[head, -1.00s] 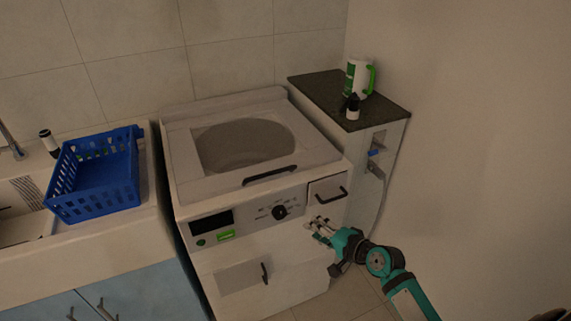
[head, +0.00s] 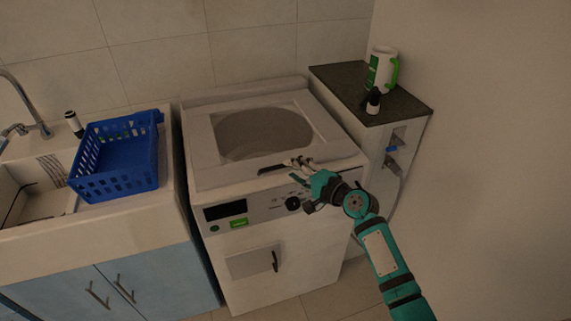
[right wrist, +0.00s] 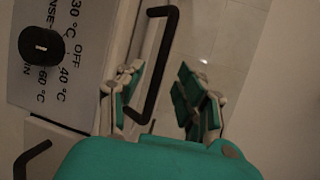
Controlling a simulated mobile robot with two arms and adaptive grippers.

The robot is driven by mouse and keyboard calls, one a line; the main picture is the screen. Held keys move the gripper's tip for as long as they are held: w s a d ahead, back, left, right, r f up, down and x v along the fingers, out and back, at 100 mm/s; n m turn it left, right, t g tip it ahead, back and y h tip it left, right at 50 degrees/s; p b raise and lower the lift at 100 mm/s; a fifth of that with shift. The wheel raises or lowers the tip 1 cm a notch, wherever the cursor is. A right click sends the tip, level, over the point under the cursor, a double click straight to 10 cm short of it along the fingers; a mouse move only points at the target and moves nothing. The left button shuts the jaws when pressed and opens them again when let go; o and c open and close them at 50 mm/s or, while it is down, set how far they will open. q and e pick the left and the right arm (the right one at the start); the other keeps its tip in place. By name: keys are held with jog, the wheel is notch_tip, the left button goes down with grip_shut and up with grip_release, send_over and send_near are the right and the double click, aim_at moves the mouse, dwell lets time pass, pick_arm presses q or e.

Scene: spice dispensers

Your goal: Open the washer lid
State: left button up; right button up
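The white washer (head: 278,270) stands in the middle of the head view. Its lid (head: 205,165), with a large round window (head: 262,135), looks closed. The black lid handle (head: 272,170) lies along its front edge. My right gripper (head: 298,162) overlaps the handle's right end in the head view. In the right wrist view my right gripper (right wrist: 160,105) is open, with a black handle (right wrist: 168,60) between its fingers in the picture. My left gripper is out of view.
A blue basket (head: 118,183) stands by the sink on the left counter (head: 110,226). A dark-topped shelf unit (head: 345,80) at the right holds a white and green mug (head: 380,72) and a small dark bottle (head: 373,101). A wall closes off the right side.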

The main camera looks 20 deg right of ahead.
jog(key=shift+x, duration=2.2)
jog(key=shift+c, duration=0.2)
grip_shut()
